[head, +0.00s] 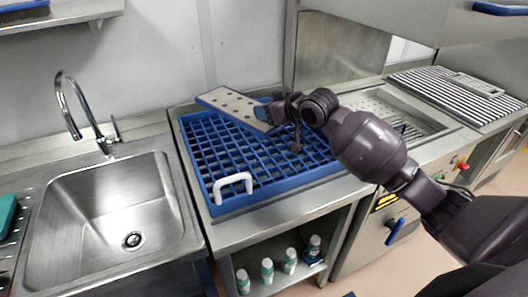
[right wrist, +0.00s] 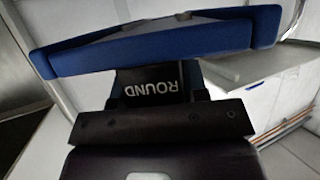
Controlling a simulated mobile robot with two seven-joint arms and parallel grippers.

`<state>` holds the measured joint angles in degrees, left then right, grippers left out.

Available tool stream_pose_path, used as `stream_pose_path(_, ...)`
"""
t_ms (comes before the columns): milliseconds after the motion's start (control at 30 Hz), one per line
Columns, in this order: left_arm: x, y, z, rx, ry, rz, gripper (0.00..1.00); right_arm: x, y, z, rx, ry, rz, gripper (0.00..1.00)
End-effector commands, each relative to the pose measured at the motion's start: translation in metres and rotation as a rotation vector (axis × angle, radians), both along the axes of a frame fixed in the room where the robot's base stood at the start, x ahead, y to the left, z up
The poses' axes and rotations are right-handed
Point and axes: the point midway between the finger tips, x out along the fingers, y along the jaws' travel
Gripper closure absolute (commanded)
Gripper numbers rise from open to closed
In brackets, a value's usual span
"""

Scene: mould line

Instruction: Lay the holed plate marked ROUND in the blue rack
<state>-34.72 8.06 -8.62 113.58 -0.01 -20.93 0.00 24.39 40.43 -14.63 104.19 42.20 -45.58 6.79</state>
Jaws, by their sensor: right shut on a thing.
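The holed plate (head: 228,102) is a pale slab with rows of round holes and blue at its edges. My right gripper (head: 272,112) is shut on its right end and holds it tilted over the back of the blue rack (head: 275,193). In the right wrist view the plate shows its blue edge (right wrist: 160,50), and a dark label reading ROUND (right wrist: 152,88) appears upside down by the jaws. The rack is a blue grid of square cells on the steel counter; its visible cells look empty. My left gripper is in neither view.
A white loop handle (head: 233,183) stands up at the rack's front left. A steel sink (head: 105,215) with a tap (head: 75,110) lies left. A striped mat (head: 455,95) is at the far right. Several bottles (head: 290,261) stand on the shelf below.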

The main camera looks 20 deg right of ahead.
Motion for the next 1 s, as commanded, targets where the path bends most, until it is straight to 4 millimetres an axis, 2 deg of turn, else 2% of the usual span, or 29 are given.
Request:
stream_pose_path(100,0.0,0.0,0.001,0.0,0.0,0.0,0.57,0.0,0.0,-0.028,0.001,0.002,-0.002,0.93)
stream_pose_path(500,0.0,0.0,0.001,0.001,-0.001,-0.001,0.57,0.0,0.0,-0.108,0.0,0.0,-0.001,0.93)
stream_pose_path(833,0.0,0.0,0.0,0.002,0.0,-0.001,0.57,0.0,0.001,-0.131,0.001,-0.002,0.0,0.93)
stream_pose_path(1000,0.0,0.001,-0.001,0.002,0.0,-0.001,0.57,0.0,0.0,-0.154,0.0,0.0,-0.001,0.93)
